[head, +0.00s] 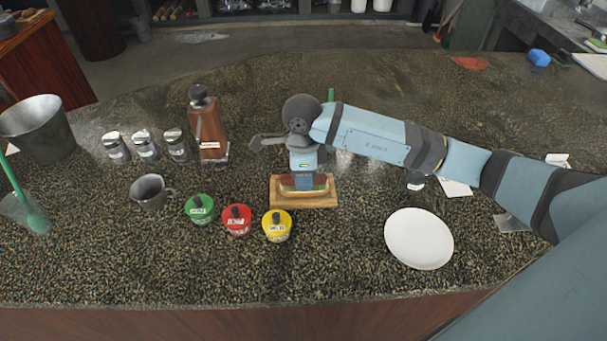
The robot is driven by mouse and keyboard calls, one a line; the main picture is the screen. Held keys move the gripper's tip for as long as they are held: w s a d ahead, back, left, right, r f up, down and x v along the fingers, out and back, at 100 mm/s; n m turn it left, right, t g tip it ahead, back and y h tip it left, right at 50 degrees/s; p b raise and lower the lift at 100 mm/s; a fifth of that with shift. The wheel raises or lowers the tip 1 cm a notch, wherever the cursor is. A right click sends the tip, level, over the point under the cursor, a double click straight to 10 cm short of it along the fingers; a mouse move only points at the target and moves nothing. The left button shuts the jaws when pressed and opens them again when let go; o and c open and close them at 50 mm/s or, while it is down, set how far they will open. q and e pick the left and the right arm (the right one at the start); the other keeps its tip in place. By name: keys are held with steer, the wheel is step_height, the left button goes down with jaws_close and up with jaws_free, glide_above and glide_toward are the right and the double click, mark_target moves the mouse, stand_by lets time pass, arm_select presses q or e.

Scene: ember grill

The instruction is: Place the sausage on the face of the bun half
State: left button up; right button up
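My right arm comes in from the right, and its gripper (304,184) points down over a small wooden board (330,203) at the middle of the counter. A reddish-brown, elongated thing (321,181), which looks like the sausage with the bun half, lies at the board, with a little green showing along it. The gripper's tip is right at this thing and covers its middle. I cannot tell the sausage clearly from the bun half, nor whether the fingers are shut on it. My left gripper is not in view.
A white plate (419,239) lies right of the board. Green (199,209), red (237,220) and yellow (277,226) lidded pots stand in front left. A metal mug (149,192), shakers (146,146), a brown bottle (208,128) and a bucket (38,130) stand farther left. The front counter strip is clear.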

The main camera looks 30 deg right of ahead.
steer(key=o, duration=0.3)
steer(key=shift+r, duration=0.2)
steer(key=r, duration=0.8)
steer(key=w+r+b, duration=0.1)
steer(key=r, duration=0.3)
steer(key=shift+d, duration=0.2)
steer(key=shift+s+f, duration=0.1)
steer(key=shift+f, duration=0.05)
